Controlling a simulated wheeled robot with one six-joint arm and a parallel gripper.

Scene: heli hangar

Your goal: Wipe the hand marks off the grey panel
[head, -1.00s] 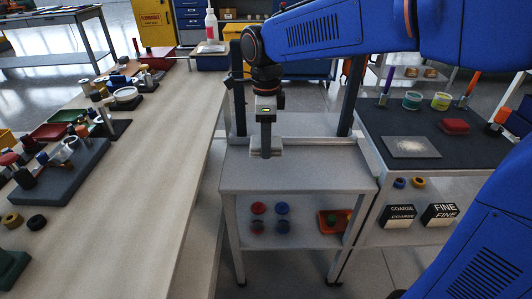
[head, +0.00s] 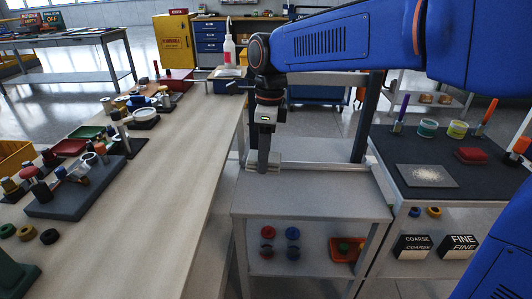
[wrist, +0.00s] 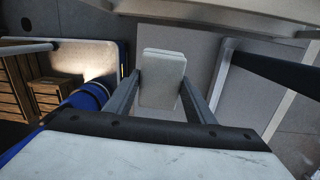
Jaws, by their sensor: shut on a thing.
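My gripper (head: 264,152) is shut on a pale grey-white block (head: 263,166), held at the back left of a small grey cart (head: 310,200). In the wrist view the two fingers clasp the block (wrist: 162,80) from both sides. I cannot tell whether the block touches anything. A flat grey plate (head: 408,181) with a pale, speckled patch (head: 430,174) lies on the dark mat at the right. A broad grey surface (wrist: 210,50) lies beyond the block in the wrist view. I cannot tell which of these is the panel, and no clear hand marks show.
A long bench (head: 175,190) with trays and small parts runs along the left. A white bottle (head: 228,50) stands at its far end. Dark uprights (head: 364,115) rise behind the cart. Cups, coloured sticks and a red block (head: 472,155) stand on the right-hand dark mat (head: 385,150).

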